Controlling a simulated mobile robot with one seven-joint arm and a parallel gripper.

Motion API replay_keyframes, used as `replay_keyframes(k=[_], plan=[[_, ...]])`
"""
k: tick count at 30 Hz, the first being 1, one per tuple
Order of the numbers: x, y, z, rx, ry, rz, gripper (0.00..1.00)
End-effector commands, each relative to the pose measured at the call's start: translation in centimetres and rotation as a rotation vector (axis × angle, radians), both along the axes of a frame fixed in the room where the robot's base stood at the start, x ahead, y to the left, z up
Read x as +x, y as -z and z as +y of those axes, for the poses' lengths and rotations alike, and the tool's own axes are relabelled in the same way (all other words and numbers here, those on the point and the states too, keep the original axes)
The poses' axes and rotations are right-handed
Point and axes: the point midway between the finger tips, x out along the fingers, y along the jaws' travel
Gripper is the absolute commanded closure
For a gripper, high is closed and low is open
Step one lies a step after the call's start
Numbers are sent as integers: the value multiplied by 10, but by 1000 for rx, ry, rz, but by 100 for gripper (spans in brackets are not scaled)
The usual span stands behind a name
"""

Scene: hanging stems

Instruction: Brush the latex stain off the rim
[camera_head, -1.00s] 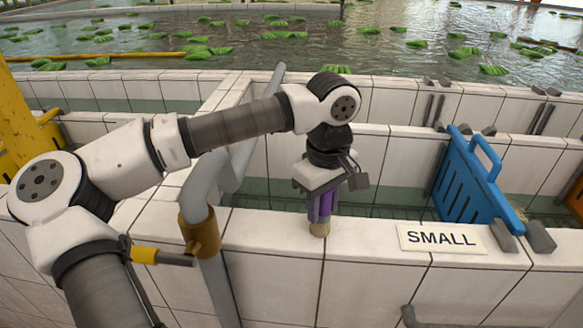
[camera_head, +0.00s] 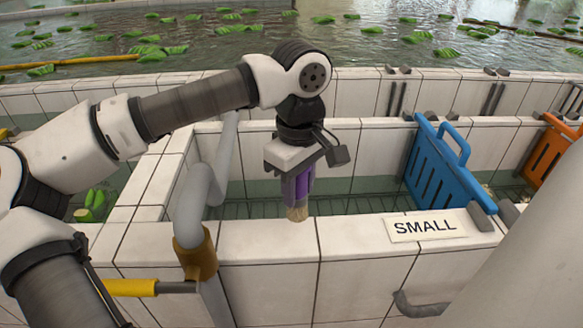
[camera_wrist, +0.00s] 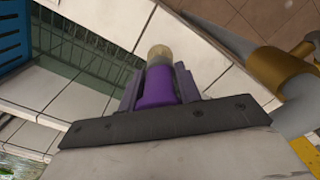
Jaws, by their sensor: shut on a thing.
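My gripper (camera_head: 296,186) is shut on a purple-handled brush (camera_head: 303,188), held upright with its bristles down. The tan bristle end (camera_head: 297,213) is at the top of the tiled rim (camera_head: 258,238), left of the SMALL sign; whether it touches the tile I cannot tell. In the wrist view the brush (camera_wrist: 157,88) sits between the fingers (camera_wrist: 130,93), and its pale tip lies over the edge of the white rim (camera_wrist: 120,22). I cannot make out a latex stain in either view; the brush may cover it.
A SMALL sign (camera_head: 425,226) lies on the rim to the right. A blue slotted gate (camera_head: 437,172) stands beyond it, with an orange one (camera_head: 549,152) farther right. A grey pipe (camera_head: 190,205) with a brown collar rises left of the brush. Green bunches float in the water behind.

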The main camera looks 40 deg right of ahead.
Motion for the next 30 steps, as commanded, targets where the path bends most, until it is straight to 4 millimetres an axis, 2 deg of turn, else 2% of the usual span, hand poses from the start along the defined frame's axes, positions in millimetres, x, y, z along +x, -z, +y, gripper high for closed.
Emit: replay_keyframes(k=[3,7,30], plan=[[-6,-14,-2,-1,2,-2,89],[-10,-21,-3,0,0,-1,89],[-11,-22,-3,0,0,0,89]])
